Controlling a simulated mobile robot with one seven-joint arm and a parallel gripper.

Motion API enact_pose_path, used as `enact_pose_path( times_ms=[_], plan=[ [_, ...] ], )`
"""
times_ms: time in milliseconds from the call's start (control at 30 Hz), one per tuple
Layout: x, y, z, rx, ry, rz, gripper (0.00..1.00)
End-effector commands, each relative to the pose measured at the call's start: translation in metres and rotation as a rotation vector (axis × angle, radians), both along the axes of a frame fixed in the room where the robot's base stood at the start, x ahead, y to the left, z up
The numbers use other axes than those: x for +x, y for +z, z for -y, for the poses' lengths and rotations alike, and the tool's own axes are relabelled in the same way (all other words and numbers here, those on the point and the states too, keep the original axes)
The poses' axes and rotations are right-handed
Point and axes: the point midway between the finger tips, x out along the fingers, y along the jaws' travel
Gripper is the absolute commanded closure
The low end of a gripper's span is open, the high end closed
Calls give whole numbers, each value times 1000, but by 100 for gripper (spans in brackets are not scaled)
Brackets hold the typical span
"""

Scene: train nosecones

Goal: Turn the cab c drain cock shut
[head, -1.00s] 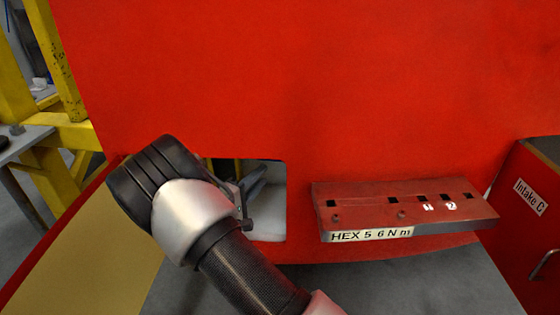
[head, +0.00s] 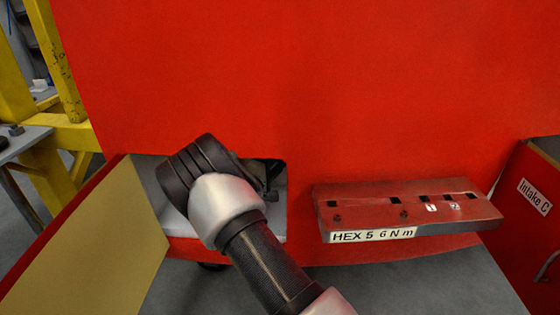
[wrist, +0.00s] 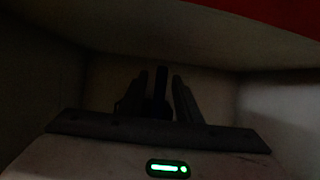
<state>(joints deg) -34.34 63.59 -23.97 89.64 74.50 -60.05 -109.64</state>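My gripper (wrist: 159,98) shows in the dark wrist view with its two fingers apart. A dark upright bar (wrist: 160,85) stands between the fingers and may be the drain cock's handle; a narrow gap shows on its right, and contact on the left cannot be told. No label for cab c is readable. In the head view my arm reaches into the square opening (head: 278,222) in the red nose panel (head: 330,80). My wrist covers most of the opening, so the fingers and the cock are hidden there.
An open hatch door (head: 95,240) with a yellowish inner face stands left of the opening. A red ledge (head: 405,205) marked "HEX 5 6 N m" juts out on the right. A red panel labelled "Intake C" (head: 533,196) is at far right. Pale walls close around my gripper.

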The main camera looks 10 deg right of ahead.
Motion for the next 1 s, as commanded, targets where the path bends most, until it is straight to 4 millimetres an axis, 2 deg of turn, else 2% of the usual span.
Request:
enact_pose_path(
  times_ms=[33,167,200,667,1000],
  plan=[
    [0,0,0,0,0,0,77],
    [0,0,0,0,0,0,99],
    [0,0,0,0,0,0,100],
    [0,-3,0,48,-1,16,100],
    [1,-19,-3,278,0,89,100]
  ],
)
